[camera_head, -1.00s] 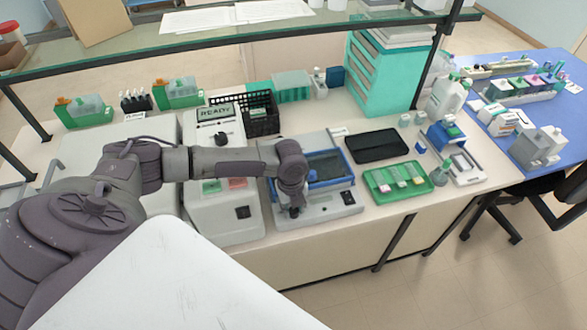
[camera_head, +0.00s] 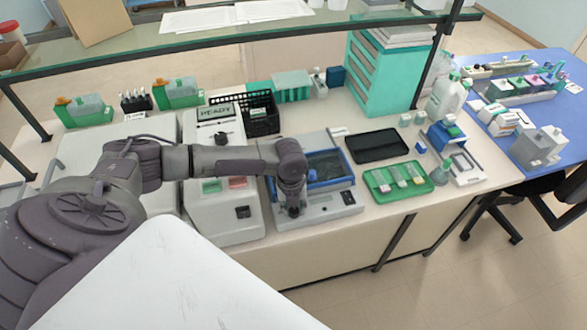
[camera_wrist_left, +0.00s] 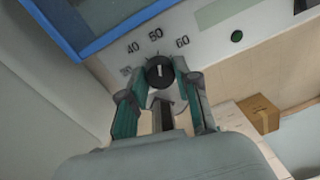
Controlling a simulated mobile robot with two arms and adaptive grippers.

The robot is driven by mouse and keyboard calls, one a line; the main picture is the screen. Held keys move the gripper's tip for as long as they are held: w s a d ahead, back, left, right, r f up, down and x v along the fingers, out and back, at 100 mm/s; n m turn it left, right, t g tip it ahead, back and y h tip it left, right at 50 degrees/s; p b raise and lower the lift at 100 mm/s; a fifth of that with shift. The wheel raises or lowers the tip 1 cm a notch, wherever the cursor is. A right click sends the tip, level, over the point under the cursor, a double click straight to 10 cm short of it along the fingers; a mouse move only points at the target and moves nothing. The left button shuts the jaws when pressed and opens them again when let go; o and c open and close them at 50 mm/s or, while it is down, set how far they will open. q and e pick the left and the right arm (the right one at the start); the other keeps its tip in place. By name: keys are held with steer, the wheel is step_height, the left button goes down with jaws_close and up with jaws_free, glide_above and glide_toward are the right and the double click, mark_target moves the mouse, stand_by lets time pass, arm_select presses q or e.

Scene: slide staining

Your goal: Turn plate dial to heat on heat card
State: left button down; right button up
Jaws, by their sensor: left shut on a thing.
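The plate dial (camera_wrist_left: 159,71) is a round black knob with a white pointer line on the front panel of the heated plate unit (camera_head: 330,208). In the left wrist view the numbers 40, 50 and 60 are printed around it, and its line points about at the 50. My left gripper (camera_wrist_left: 160,78) is shut on the dial, one finger on each side. In the head view my left gripper (camera_head: 292,208) reaches down to the front left of the unit and hides the dial. I cannot make out a heat card. My right gripper is not in view.
The unit has a blue-framed basin (camera_head: 330,170) behind the panel and a green button (camera_wrist_left: 237,36) to the dial's right. A machine with a READY display (camera_head: 216,112) stands to the left. A black tablet (camera_head: 377,146) and a green slide tray (camera_head: 398,178) lie to the right.

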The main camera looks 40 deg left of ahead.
mark_target(292, 210)
arm_select(q)
steer(key=c, duration=0.8)
jaws_free()
steer(key=r, duration=1.2)
steer(key=shift+s+a+r, duration=0.1)
steer(key=shift+s+a, duration=0.05)
steer(key=shift+a, duration=0.05)
